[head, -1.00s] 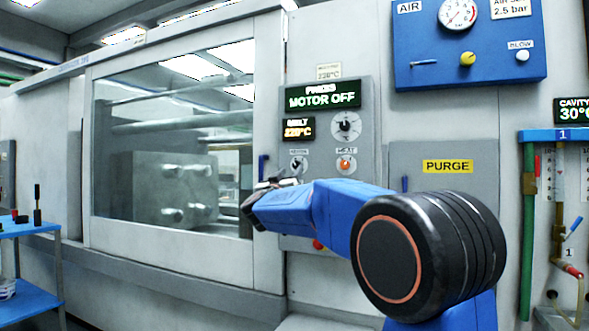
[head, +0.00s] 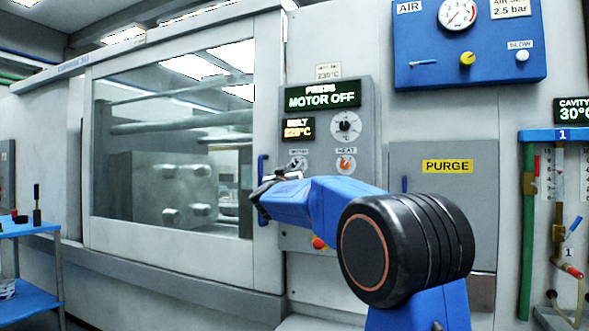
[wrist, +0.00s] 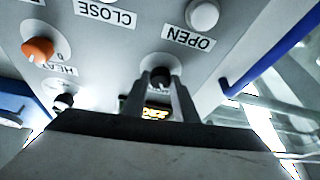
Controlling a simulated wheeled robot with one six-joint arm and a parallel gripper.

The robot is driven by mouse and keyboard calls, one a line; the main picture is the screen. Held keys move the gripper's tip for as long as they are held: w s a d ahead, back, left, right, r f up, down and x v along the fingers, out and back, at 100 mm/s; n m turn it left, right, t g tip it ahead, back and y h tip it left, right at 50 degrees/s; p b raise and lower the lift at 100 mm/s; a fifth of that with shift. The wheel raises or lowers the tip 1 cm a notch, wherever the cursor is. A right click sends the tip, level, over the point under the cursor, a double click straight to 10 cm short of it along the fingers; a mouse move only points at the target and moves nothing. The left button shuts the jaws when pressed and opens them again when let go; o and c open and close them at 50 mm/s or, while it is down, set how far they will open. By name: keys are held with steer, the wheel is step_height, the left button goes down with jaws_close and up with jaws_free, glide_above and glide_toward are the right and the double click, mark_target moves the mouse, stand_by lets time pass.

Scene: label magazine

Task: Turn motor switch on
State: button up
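The motor switch (head: 298,163) is a small dark knob on a pale round plate, low on the grey control panel. The green display (head: 322,97) above it reads "MOTOR OFF". My gripper (head: 290,177) is in front of the panel just below the switch in the head view. In the upside-down wrist view, my gripper's two fingers (wrist: 160,82) are apart and point at the switch (wrist: 161,68), whose dark knob shows between their tips. I cannot tell whether they touch it. The motor label is hidden in the wrist view.
The orange heat knob (head: 345,164) is right of the motor switch, with a temperature dial (head: 346,126) above. A blue door handle (head: 262,174) is close on the left. White OPEN (wrist: 203,15) and CLOSE buttons are nearby. A red button (head: 319,242) is lower down.

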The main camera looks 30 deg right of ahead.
steer(key=shift+m, duration=0.5)
steer(key=m+g+h, duration=0.1)
steer(key=m, duration=0.1)
steer(key=m+g, duration=0.1)
steer(key=m, duration=0.1)
steer(key=shift+w+a+h, duration=0.1)
steer(key=shift+w+h, duration=0.05)
steer(key=shift+h, duration=0.25)
steer(key=m+g+h, duration=0.1)
steer(key=m+g, duration=0.1)
steer(key=m, duration=0.3)
steer(key=shift+w+a, duration=0.1)
steer(key=shift+w+r+m+g, duration=0.1)
steer(key=shift+m+g, duration=1.05)
steer(key=shift+m, duration=1.2)
steer(key=shift+m+g, duration=1.15)
steer(key=shift+m, duration=1.2)
steer(key=o, duration=1)
